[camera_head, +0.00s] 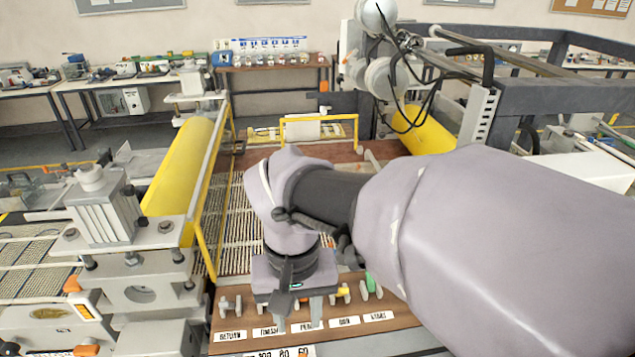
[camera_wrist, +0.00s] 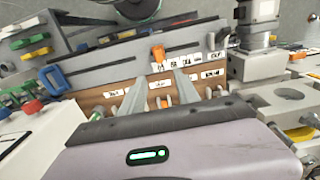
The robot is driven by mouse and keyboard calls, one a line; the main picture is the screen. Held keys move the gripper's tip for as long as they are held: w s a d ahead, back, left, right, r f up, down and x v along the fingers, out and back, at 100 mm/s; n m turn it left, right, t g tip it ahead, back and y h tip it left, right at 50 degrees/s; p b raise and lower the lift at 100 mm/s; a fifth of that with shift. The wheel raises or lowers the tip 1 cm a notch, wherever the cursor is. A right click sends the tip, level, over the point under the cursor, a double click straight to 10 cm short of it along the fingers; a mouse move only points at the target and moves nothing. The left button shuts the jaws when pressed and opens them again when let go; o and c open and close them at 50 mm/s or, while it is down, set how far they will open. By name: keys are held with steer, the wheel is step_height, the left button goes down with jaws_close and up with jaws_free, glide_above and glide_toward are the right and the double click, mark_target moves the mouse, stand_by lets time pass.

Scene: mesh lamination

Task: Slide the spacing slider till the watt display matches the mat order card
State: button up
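In the wrist view an orange slider knob (camera_wrist: 158,53) stands on a grey panel, above a row of small white number labels (camera_wrist: 183,62). I take it to be the spacing slider. Number labels (camera_head: 283,352) also show at the bottom edge of the head view, where the knob is hidden or out of frame. My gripper (camera_head: 298,318) points down over the brown control board (camera_head: 232,349). In the wrist view my gripper (camera_wrist: 161,80) has its two fingers apart with nothing between them, short of the orange knob. I cannot make out the watt display or the mat order card.
Labelled toggles and knobs, including a green one (camera_head: 373,285), line the brown board close around my fingers. Yellow rollers (camera_head: 185,170) and a metal frame flank the mesh bed. A blue handle (camera_wrist: 53,80) and red buttons (camera_wrist: 32,107) show in the wrist view.

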steer(key=f+b, duration=0.1)
steer(key=f, duration=0.4)
steer(key=f+b, duration=0.2)
steer(key=f, duration=0.3)
steer(key=f+b, duration=0.1)
steer(key=f, duration=0.5)
steer(key=shift+s+d+b, duration=0.25)
steer(key=shift+b, duration=0.1)
steer(key=shift+c, duration=0.5)
jaws_close()
steer(key=shift+r, duration=0.1)
steer(key=shift+a, duration=0.15)
